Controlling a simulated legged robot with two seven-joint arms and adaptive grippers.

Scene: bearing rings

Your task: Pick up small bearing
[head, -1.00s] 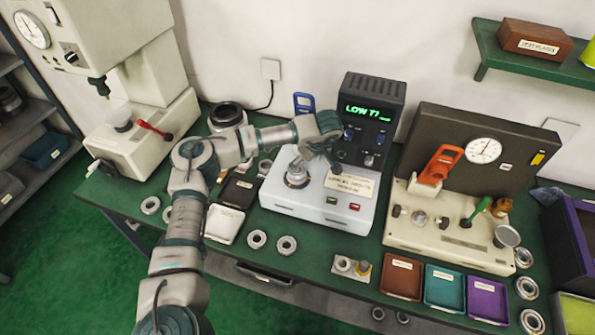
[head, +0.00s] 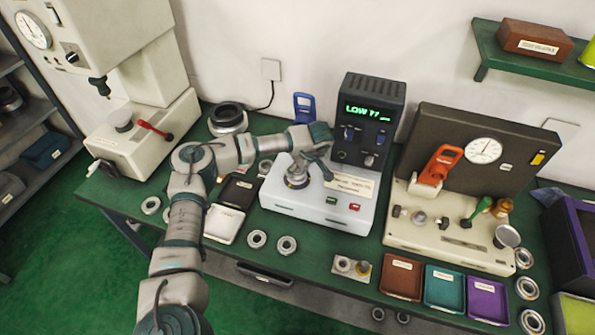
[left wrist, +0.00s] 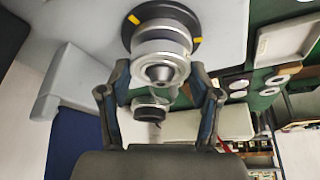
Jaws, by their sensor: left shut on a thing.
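My left gripper (head: 304,170) is at the round spindle (head: 297,181) on top of the white-and-grey tester with the green "LOW" display. In the left wrist view its two fingers (left wrist: 160,88) stand on either side of a silver ring-shaped bearing (left wrist: 160,67) and are shut on it. The bearing is in line with a dark collar with yellow marks (left wrist: 182,14); I cannot tell whether it is apart from it. Loose bearing rings lie on the green bench, including two near the front edge (head: 257,239) (head: 287,245). My right gripper is not in view.
The tester's display tower (head: 370,120) rises just right of my gripper. A gauge stand (head: 447,235) is further right, with brown (head: 402,276), teal (head: 445,288) and purple (head: 487,300) trays in front. A white tray (head: 223,224) lies left of the tester.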

